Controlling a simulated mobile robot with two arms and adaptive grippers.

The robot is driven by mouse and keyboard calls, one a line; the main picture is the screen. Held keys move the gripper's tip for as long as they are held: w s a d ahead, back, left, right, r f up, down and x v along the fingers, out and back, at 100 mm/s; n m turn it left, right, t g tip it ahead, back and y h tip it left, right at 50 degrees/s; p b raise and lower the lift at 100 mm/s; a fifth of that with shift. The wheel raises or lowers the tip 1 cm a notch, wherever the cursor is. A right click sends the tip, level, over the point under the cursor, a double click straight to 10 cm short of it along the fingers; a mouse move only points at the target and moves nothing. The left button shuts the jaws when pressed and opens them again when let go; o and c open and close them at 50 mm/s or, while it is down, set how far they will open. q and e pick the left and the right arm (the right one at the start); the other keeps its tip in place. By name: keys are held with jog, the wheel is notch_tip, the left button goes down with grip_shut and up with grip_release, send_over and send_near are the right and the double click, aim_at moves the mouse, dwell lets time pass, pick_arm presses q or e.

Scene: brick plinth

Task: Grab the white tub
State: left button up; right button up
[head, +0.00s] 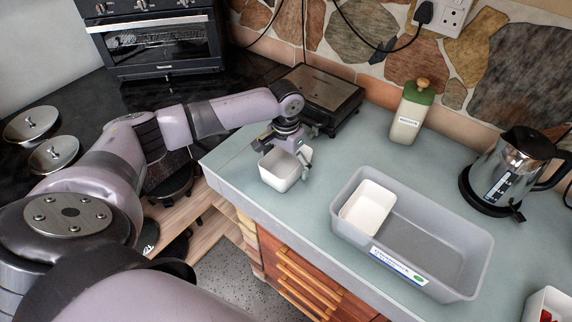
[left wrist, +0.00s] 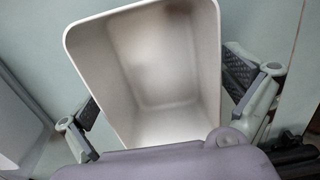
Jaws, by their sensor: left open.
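A white tub (head: 274,174), open at the top and empty, stands upright on the pale counter near its front left edge. My left gripper (head: 286,152) is over this tub, pointing down. In the left wrist view the tub (left wrist: 150,75) lies between the two spread fingers of the left gripper (left wrist: 168,108), one finger outside each side wall. I cannot tell whether either finger touches it. Part of its near side is hidden by the gripper body. My right gripper is not in view.
A grey bin (head: 470,270) with a label holds another white tub (head: 368,208) at its left end. A kettle (head: 505,170), a green-topped bottle (head: 410,112) and a dark flat appliance (head: 325,95) stand behind. A white container (head: 535,308) with red contents is at lower right.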

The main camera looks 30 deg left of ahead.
pick_arm(q)
jog(key=shift+c, duration=0.7)
jog(key=c, duration=1)
jog(key=shift+r, duration=0.15)
